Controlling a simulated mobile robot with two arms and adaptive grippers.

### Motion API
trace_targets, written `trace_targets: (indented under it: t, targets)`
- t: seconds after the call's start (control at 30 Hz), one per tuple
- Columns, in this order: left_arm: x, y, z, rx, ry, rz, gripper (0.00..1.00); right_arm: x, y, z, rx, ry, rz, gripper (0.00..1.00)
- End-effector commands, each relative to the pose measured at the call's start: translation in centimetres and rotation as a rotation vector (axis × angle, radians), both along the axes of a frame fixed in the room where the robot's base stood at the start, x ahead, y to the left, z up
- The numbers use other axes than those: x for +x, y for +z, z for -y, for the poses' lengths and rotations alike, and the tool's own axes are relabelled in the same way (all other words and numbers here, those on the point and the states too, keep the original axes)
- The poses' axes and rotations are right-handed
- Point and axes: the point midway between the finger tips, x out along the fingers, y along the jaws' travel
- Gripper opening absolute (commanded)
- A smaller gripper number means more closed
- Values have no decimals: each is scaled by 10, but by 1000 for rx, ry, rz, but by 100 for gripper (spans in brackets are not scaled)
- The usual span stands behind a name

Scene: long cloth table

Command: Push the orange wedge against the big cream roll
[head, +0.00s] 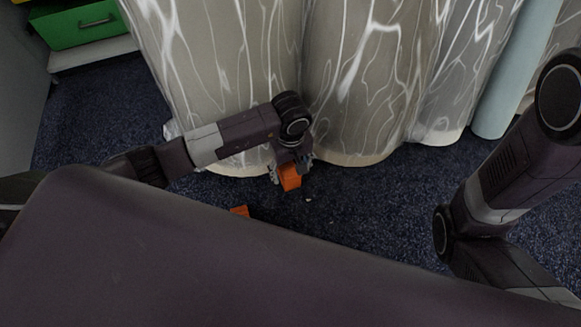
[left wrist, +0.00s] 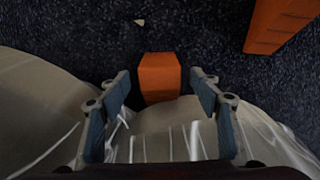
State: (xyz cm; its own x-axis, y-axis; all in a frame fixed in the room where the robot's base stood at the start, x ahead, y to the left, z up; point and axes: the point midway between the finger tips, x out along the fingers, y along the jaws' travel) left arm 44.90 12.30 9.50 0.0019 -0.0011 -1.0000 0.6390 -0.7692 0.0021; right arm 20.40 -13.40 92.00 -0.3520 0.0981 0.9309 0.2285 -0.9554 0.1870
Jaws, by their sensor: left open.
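An orange block (head: 290,178), which may be the wedge, is on the dark carpet by the foot of tall cream-grey marbled folds or rolls (head: 350,70). I cannot tell which of these is the big cream roll. My left gripper (head: 290,169) points down at the block. In the left wrist view the orange block (left wrist: 160,77) lies between the open fingers, with dark gaps on both sides. Its near end is close to a cream surface (left wrist: 40,115); contact is unclear. A second orange piece (head: 239,211) is partly hidden by my body and shows in the left wrist view (left wrist: 283,22).
A light blue upright roll (head: 515,80) stands at the right. A green drawer (head: 80,25) is at the upper left. A small pale scrap (left wrist: 139,22) lies on the carpet. Open carpet (head: 380,205) lies right of the left gripper. My right arm (head: 500,175) shows at the right.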

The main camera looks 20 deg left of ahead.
Motion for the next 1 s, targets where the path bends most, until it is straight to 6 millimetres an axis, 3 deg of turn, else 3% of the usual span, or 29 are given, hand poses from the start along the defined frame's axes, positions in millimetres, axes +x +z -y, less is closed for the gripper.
trace_targets:
  t: [0.03, 0.1, 0.3, 0.77, 1.0]
  targets:
    - [-1, -15, 1, -1, 1, -3, 58, -7, -7, 0, 0, 0, 18, 0]
    - [-1, -28, 0, -1, 2, -3, 58, -5, -16, 0, -1, 0, 13, 0]
    - [0, -52, 1, -2, 1, -1, 58, -5, -33, 0, -1, 0, 12, 0]
    - [0, -60, 0, -1, 0, -1, 58, -5, -37, 0, -1, 0, 13, 0]
    - [0, -60, 0, -1, 0, -1, 33, -5, -37, 0, -1, 0, 13, 0]
